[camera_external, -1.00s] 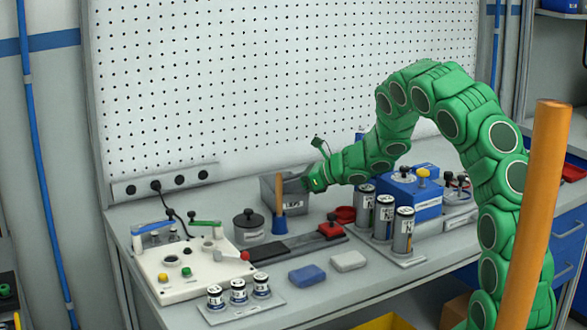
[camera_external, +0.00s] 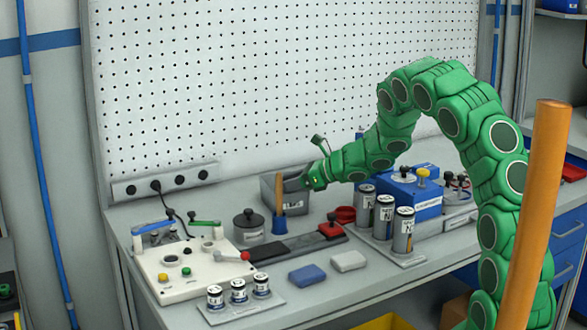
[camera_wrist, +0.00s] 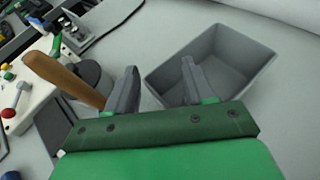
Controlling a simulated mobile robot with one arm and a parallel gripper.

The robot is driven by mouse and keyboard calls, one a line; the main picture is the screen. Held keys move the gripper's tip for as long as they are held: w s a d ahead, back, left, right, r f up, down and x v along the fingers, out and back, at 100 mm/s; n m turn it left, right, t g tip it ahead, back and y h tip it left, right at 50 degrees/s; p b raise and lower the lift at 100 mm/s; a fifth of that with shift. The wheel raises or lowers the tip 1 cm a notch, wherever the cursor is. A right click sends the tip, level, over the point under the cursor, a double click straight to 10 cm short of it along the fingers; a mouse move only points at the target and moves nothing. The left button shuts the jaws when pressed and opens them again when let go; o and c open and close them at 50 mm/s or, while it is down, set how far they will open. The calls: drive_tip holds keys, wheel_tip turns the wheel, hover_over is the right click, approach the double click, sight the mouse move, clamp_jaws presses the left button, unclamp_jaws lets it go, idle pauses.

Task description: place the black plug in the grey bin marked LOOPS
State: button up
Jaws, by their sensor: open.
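The grey bin (camera_external: 270,192) stands at the back of the bench; its front label is partly hidden by an upright wooden handle, and only some letters show. In the wrist view the bin (camera_wrist: 157,78) lies just beyond my fingers, and the part of its inside that I see is empty. My gripper (camera_external: 306,178) is at the bin's right rim. In the wrist view my gripper (camera_wrist: 160,78) is open, with nothing between its fingers. A black plug (camera_external: 155,186) appears to sit in the wall socket strip, with a dark cable running down to the white panel.
The wooden handle (camera_external: 280,190) stands close in front of the bin; it also shows in the wrist view (camera_wrist: 65,80). A dark lidded pot (camera_external: 249,227) is left of it. Grey cylinders (camera_external: 384,217) and a blue box (camera_external: 412,198) stand to the right. The white panel (camera_external: 180,262) fills the bench's left.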

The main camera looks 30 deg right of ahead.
drive_tip(key=v, duration=1.2)
drive_tip(key=shift+r, duration=0.1)
